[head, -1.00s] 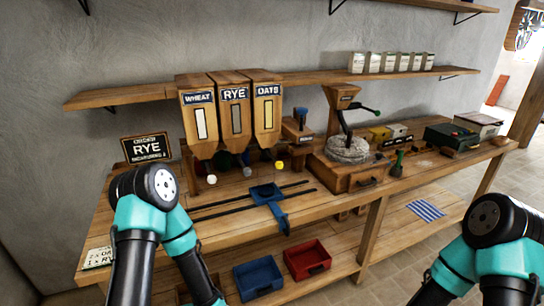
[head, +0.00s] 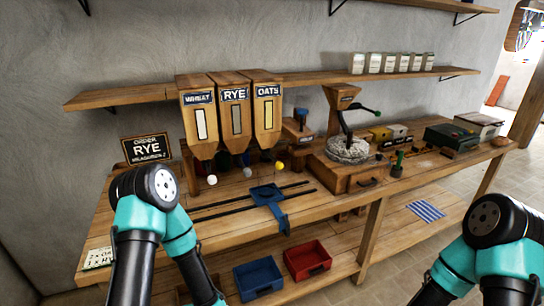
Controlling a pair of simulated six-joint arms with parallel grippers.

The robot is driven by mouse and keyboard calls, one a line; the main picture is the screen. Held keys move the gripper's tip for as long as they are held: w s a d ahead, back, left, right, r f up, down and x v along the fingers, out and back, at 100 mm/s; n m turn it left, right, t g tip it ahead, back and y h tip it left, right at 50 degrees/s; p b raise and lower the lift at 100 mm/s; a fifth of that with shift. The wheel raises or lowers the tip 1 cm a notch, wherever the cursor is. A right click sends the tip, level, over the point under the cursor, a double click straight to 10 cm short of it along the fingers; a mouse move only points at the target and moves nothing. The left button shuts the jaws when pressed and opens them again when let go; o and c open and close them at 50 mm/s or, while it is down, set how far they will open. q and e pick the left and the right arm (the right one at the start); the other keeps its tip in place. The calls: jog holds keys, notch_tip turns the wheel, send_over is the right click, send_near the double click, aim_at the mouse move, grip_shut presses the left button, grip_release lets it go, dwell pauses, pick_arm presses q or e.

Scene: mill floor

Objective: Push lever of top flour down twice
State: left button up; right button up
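Three wooden flour hoppers stand side by side at the back of the bench: wheat (head: 198,118), rye (head: 235,112) and oats (head: 266,112). A white knob (head: 212,180) shows under the wheat hopper and a yellow knob (head: 279,165) under the oats hopper. My two teal and black arms show at the lower left and lower right, apart from the hoppers. Neither gripper is in view.
A mill with a round stone (head: 348,149) stands to the right. Blue (head: 259,278) and red (head: 307,260) bins are on the lower shelf. A note (head: 98,258) lies at the bench's left end.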

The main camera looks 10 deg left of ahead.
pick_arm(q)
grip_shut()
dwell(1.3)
